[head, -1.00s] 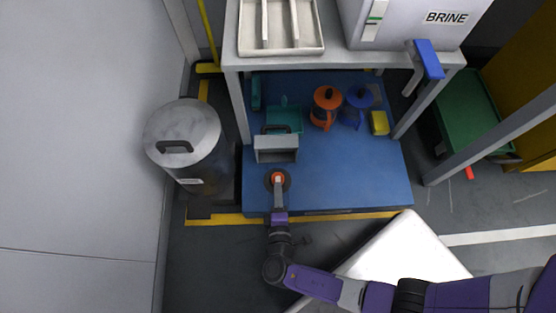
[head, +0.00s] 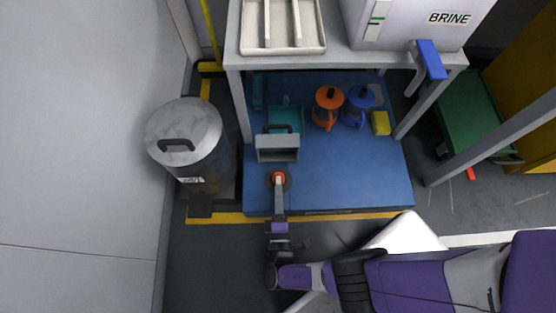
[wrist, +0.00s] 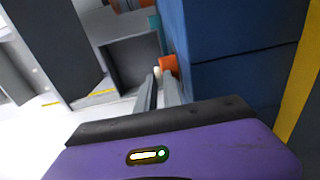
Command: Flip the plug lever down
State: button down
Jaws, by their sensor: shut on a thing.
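A small orange piece, which looks like the plug lever (head: 284,178), sits on a dark round disc near the front left of the blue platform. My gripper (head: 278,184) reaches it from the front, with its fingers over the disc. In the wrist view the two fingers of my gripper (wrist: 160,82) are close together, shut on the lever. An orange part of the lever (wrist: 169,64) and a small pale tip show at the fingertips. The fingers hide much of the lever, so its exact tilt cannot be told.
A grey open box (head: 276,155) stands just behind the disc. Orange (head: 326,110) and blue (head: 357,110) jugs and a yellow block (head: 381,123) are farther back. A grey lidded bin (head: 190,150) stands left. A table (head: 345,60) with a BRINE tank overhangs the platform.

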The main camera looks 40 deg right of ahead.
jog(key=shift+d+f, duration=0.1)
jog(key=shift+d, duration=0.15)
jog(key=c, duration=1.6)
grip_release()
jog(key=shift+o, duration=0.5)
jog(key=shift+a, duration=0.1)
